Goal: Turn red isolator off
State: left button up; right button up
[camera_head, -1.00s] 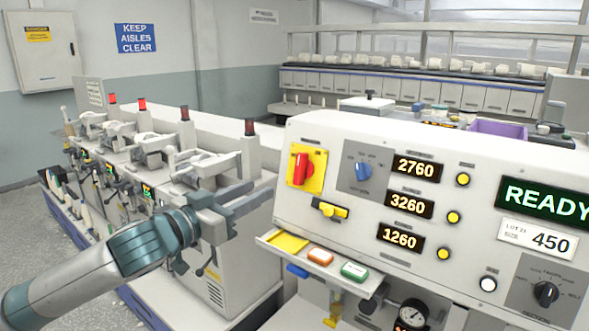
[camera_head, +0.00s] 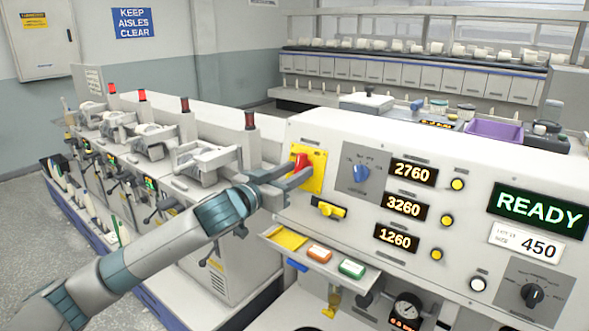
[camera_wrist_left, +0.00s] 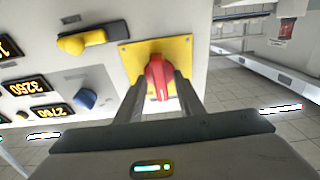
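The red isolator handle (camera_head: 301,162) is mounted on a yellow plate (camera_head: 317,176) at the left end of the white control panel. The handle stands roughly upright on the plate. My left gripper (camera_head: 298,174) is at the plate, its fingers open and partly covering the handle's lower part. In the left wrist view the red handle (camera_wrist_left: 159,78) sits between the two fingertips (camera_wrist_left: 160,84), with a narrow gap showing on each side. Contact with the handle cannot be made out. My right gripper is not in view.
A yellow lever (camera_head: 328,209) sits just below the isolator, and a blue knob (camera_head: 361,173) is to its right. Spinning machinery (camera_head: 150,140) stands close on the left. A display reads READY (camera_head: 538,213).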

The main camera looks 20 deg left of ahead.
pick_arm(q)
grip_shut()
